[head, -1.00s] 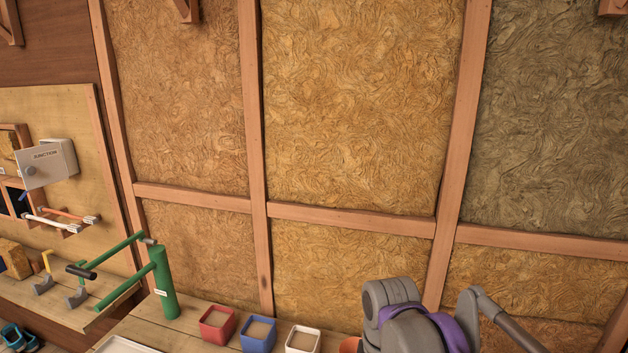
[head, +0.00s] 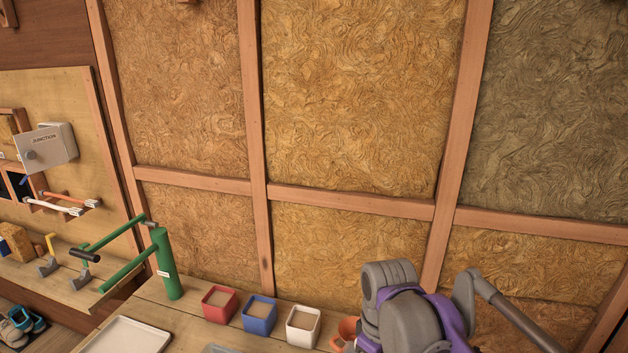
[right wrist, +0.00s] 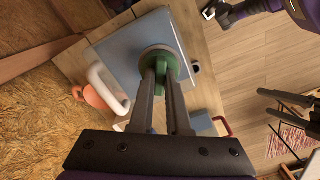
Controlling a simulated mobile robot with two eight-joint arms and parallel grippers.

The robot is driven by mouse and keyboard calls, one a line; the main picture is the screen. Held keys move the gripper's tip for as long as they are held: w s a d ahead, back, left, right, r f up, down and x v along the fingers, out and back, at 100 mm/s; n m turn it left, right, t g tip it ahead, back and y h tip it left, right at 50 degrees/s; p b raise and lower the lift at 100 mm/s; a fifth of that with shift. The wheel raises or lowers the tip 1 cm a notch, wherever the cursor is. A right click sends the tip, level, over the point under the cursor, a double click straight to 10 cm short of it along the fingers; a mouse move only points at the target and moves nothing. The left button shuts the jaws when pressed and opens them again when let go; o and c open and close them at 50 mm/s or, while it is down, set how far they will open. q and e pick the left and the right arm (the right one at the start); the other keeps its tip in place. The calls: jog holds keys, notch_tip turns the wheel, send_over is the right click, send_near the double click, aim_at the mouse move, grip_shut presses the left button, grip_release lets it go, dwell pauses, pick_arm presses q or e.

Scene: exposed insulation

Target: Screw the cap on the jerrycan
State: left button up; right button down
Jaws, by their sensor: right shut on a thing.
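In the right wrist view my right gripper (right wrist: 161,88) is shut on the green cap (right wrist: 160,66). A round greyish rim shows around the cap, above a blue-grey body (right wrist: 118,48) that looks like the jerrycan. I cannot tell whether the cap's thread sits in the opening. A pale loop (right wrist: 108,88) lies beside the body, perhaps its handle. In the head view my right arm hides the fingers and cap. A purple and dark arm end, likely my left gripper (right wrist: 209,11), shows at the top of the wrist view; its jaws are unclear.
Red (head: 220,303), blue (head: 259,314) and white (head: 303,326) pots stand along the wall. An orange vessel (head: 344,331) is beside my right arm. A green tool (head: 165,264) stands at the left, with a pale tray (head: 125,336) in front of it.

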pick_arm(q)
jog(key=shift+f, duration=0.15)
pick_arm(e)
jog(key=shift+s+f, duration=0.2)
jog(key=shift+f, duration=0.2)
jog(key=m, duration=0.3)
jog(key=shift+m, duration=0.3)
pick_arm(q)
jog(key=shift+r, duration=0.4)
pick_arm(e)
jog(key=shift+m, duration=1.2)
jog(key=c, duration=0.8)
grip_release()
jog(key=shift+a, duration=0.1)
jog(key=shift+w+r+p, duration=0.15)
jog(key=shift+r+p, duration=0.7)
jog(key=shift+r, duration=0.5)
jog(key=shift+w+r+p, duration=0.1)
jog(key=shift+r+p, duration=0.75)
jog(key=shift+r, duration=0.5)
jog(key=shift+r+p, duration=0.95)
jog(key=shift+r, duration=1.05)
pick_arm(q)
jog(key=w+r, duration=0.3)
jog(key=r, duration=0.4)
jog(key=shift+w+t, duration=0.35)
jog(key=shift+t, duration=0.05)
